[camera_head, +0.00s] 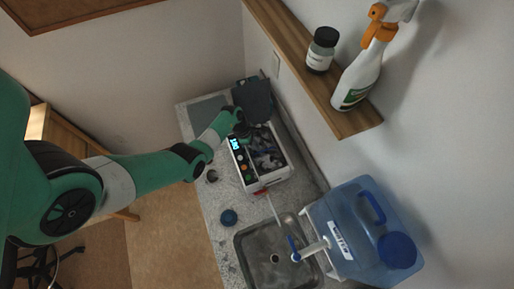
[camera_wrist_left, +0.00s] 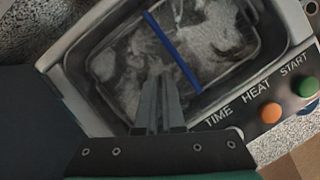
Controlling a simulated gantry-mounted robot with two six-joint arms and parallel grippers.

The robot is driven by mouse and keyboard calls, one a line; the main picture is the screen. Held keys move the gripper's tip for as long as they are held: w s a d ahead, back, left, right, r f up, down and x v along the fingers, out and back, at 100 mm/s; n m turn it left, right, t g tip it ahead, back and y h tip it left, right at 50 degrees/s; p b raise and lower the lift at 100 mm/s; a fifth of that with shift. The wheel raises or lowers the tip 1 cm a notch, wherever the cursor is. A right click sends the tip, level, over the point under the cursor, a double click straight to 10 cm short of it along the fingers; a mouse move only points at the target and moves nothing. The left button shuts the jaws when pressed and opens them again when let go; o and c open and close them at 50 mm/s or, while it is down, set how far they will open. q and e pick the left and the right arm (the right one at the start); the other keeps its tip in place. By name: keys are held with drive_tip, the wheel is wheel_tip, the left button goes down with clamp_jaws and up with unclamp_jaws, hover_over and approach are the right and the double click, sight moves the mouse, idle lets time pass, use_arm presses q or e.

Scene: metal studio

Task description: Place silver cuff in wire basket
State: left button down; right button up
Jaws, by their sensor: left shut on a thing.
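My left gripper (camera_head: 241,133) reaches over a white and dark tank-shaped cleaner (camera_head: 262,187) on the counter. In the left wrist view, its two fingers (camera_wrist_left: 158,82) are close together over the wire basket (camera_wrist_left: 258,42) inside the tank. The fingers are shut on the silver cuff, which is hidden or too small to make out. A blue bar (camera_wrist_left: 172,52) crosses the basket just beyond the fingertips. The basket's inside looks grey and mottled. My right gripper is not in view.
The cleaner's panel has an orange button (camera_wrist_left: 271,112) and a green button (camera_wrist_left: 307,87). A wooden shelf (camera_head: 300,62) with a spray bottle (camera_head: 362,72) and jar (camera_head: 321,50) is above.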

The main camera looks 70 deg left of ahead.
use_arm(q)
drive_tip(key=c, duration=1.5)
unclamp_jaws()
drive_tip(key=shift+f, duration=0.15)
drive_tip(key=shift+o, duration=0.9)
